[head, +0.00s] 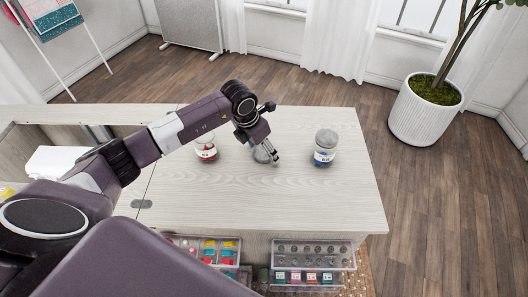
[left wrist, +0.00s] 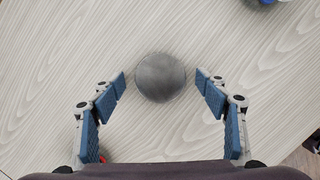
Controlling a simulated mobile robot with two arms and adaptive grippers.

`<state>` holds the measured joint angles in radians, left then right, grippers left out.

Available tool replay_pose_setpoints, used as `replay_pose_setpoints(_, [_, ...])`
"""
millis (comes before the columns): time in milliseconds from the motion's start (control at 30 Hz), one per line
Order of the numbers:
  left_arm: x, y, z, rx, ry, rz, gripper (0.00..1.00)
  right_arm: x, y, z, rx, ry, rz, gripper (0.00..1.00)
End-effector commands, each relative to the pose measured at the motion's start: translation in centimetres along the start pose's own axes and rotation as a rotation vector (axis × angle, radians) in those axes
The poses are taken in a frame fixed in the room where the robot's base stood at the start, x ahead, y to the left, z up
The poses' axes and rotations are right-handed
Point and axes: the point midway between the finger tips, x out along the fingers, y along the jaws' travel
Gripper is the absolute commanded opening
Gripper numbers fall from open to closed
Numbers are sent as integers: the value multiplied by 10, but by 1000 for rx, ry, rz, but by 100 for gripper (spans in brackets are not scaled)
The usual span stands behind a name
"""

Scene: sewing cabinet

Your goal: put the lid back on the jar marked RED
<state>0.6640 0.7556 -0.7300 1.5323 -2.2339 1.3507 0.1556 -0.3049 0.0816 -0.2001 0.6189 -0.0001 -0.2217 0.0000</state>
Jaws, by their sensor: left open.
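A grey round lid (head: 261,156) lies on the pale wooden top, between two jars; in the left wrist view the lid (left wrist: 160,77) shows whole. The jar with red on it (head: 206,152) stands upright left of the lid, partly behind my arm, and no grey lid shows on it. Its lettering is too small to read. The jar with blue on it (head: 325,150) stands upright to the right, under a grey lid. My left gripper (head: 268,156) is open above the loose lid; in the left wrist view its fingers (left wrist: 160,85) are on either side, apart from it. My right gripper is not in view.
The pale cabinet top (head: 350,190) is clear in front of and around the jars. Clear drawers with small sewing items (head: 312,255) stick out below its front edge. A white box-like thing (head: 55,160) sits at left. A potted plant (head: 424,112) stands beyond, on the floor.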

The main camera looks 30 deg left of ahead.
Motion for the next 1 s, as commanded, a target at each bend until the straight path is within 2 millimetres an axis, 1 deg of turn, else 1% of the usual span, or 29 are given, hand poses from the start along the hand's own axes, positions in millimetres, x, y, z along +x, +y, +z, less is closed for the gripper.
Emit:
replay_pose_setpoints(233, [0,0,0,0,1,0,68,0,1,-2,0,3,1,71])
replay_pose_setpoints(400, [0,0,0,0,1,0,49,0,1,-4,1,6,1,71])
replay_pose_setpoints(500, [0,0,0,0,1,0,40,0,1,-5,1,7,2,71])
replay_pose_setpoints(867, [-1,0,0,-1,0,0,40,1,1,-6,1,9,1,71])
replay_pose_setpoints(1000, [-6,1,2,-1,0,1,40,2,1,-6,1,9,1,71])
